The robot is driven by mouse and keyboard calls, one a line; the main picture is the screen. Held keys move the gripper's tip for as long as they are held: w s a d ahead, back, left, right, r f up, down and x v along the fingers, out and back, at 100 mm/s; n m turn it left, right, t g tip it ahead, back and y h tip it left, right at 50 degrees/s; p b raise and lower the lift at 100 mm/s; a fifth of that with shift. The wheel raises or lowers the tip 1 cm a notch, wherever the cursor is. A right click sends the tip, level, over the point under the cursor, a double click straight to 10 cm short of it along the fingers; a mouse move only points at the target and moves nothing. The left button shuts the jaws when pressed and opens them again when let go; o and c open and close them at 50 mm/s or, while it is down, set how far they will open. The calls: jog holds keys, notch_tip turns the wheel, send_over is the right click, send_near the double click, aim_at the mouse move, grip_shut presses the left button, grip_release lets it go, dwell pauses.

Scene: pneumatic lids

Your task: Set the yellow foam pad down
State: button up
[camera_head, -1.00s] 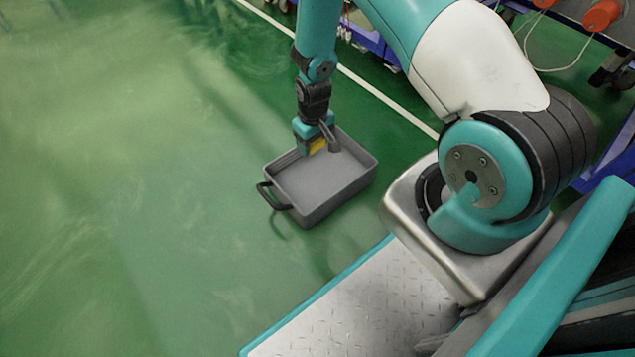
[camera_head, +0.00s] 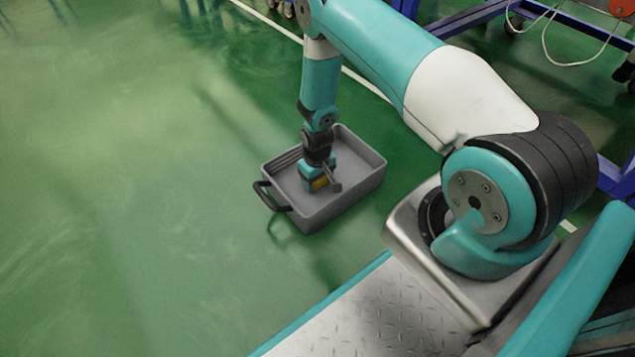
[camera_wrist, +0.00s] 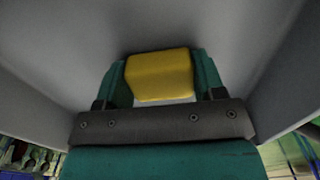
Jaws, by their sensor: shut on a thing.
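The yellow foam pad (camera_wrist: 160,76) is between the two teal fingers of my gripper (camera_wrist: 163,72) in the wrist view. In the head view only a small yellow patch of the pad (camera_head: 319,184) shows under my gripper (camera_head: 317,188). My gripper is shut on the pad and points down inside the grey bin (camera_head: 348,205). The bin's grey inner surfaces fill much of the wrist view. I cannot tell whether the pad touches the bin's floor.
The bin stands on the green floor (camera_head: 130,200) and has a black handle (camera_head: 271,197) on its left side. Open floor lies to the left. Blue-framed racks (camera_head: 470,18) stand at the top right.

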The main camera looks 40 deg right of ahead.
jog(key=o, duration=0.9)
jog(key=shift+c, duration=0.2)
